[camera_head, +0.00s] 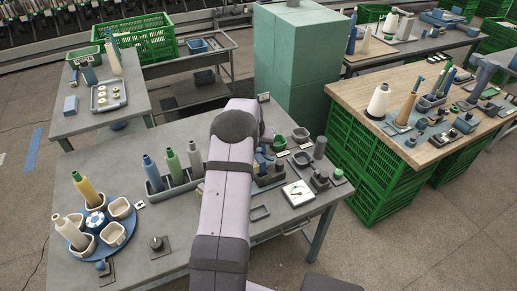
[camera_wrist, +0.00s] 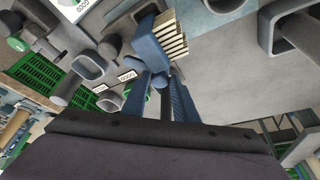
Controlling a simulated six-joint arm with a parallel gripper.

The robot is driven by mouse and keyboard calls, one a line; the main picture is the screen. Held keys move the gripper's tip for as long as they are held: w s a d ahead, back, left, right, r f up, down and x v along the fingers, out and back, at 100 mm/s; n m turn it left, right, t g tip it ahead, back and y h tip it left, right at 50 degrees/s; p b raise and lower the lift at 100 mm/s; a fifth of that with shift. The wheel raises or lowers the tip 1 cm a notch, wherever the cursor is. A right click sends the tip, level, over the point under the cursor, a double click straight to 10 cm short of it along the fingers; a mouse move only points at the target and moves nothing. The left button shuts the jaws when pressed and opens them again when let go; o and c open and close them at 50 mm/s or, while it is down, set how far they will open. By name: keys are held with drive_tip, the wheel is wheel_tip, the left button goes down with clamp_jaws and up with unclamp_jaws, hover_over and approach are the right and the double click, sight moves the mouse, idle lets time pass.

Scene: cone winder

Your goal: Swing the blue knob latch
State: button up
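In the wrist view, the two blue fingers of my gripper (camera_wrist: 160,92) stand apart. A small round blue knob (camera_wrist: 160,80) shows between their tips; whether they touch it is unclear. A blue block with a row of cream strips (camera_wrist: 160,42) lies just beyond it. I cannot tell which knob belongs to the latch.
A grey rack with several bobbins (camera_head: 174,182) stands left of my arm. A white dial gauge (camera_head: 297,193), small grey cups and a dark-based post (camera_head: 320,150) crowd the right side. A black knob (camera_head: 157,244) is at the front.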

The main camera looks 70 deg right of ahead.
drive_tip(key=shift+o, duration=1.1)
drive_tip(key=shift+r, duration=0.1)
drive_tip(key=shift+b+v, duration=1.3)
drive_tip(key=shift+v, duration=2.3)
drive_tip(key=s+d+m+p, duration=0.1)
drive_tip(key=s+m, duration=0.1)
drive_tip(key=s, duration=0.4)
drive_tip(key=shift+w+d+f+n+t+y+p, duration=0.15)
drive_tip(key=shift+w+d+f+n+t+p, duration=0.3)
drive_tip(key=shift+w+f+n, duration=0.8)
drive_tip(key=shift+w+d+f+n+t+y+p, duration=0.2)
drive_tip(key=shift+w+d+f+n+t+p, duration=0.25)
drive_tip(key=shift+w+f+n, duration=0.7)
drive_tip(key=shift+w+d+f+n+t+y+p, duration=0.25)
drive_tip(key=shift+w+f+n+p, duration=0.35)
drive_tip(key=shift+f+n, duration=0.7)
